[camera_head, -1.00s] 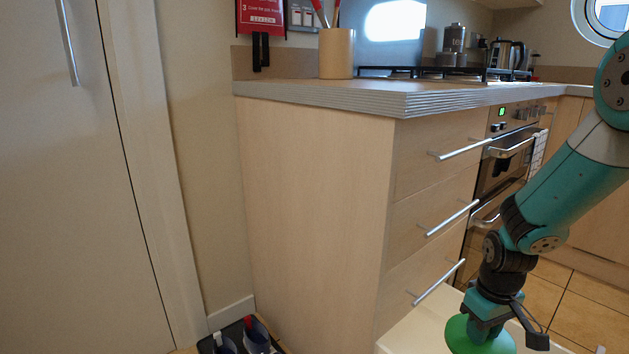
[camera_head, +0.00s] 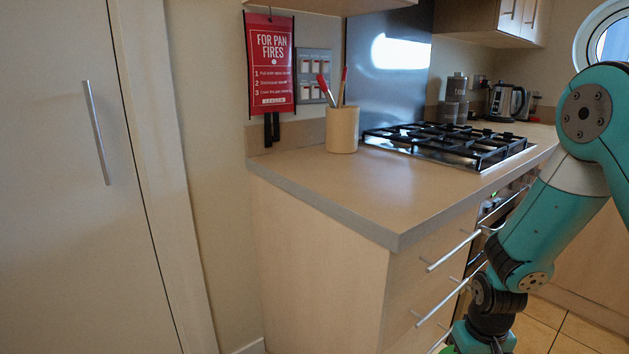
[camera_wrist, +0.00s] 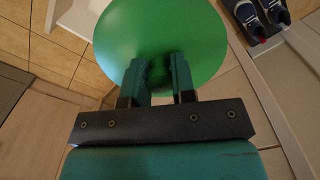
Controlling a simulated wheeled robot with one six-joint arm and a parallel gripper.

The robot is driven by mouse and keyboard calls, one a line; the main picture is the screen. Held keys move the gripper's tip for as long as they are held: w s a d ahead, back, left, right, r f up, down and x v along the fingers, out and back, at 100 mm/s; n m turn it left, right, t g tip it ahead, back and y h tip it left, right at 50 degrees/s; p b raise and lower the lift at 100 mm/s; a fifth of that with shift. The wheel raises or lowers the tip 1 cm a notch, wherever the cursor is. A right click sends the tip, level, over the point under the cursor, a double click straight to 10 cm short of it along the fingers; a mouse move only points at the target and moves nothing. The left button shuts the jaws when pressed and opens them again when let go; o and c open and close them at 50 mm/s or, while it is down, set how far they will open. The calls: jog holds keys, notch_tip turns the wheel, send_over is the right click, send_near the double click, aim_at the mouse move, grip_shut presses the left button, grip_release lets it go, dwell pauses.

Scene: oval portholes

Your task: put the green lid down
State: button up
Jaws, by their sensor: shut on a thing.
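The green lid (camera_wrist: 160,28) is a round disc with a small knob, seen in the wrist view. My gripper (camera_wrist: 158,75) is shut on the knob, one finger on each side. The lid extends beyond the fingertips. In the head view only a sliver of the green lid (camera_head: 447,350) shows at the bottom edge, below my wrist. The fingers are out of that view. What lies directly under the lid is hidden.
A counter (camera_head: 360,195) holds a cup of utensils (camera_head: 342,130) and a gas hob (camera_head: 450,142); its front is clear. Drawer handles (camera_head: 453,250) stick out near my arm. Shoes (camera_wrist: 262,15) sit at the wrist view's top right. Tiled floor (camera_wrist: 60,45) shows at left.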

notch_tip(320, 180, up, 13)
jog(key=s+p, duration=0.1)
jog(key=p, duration=1.4)
jog(key=shift+s, duration=0.15)
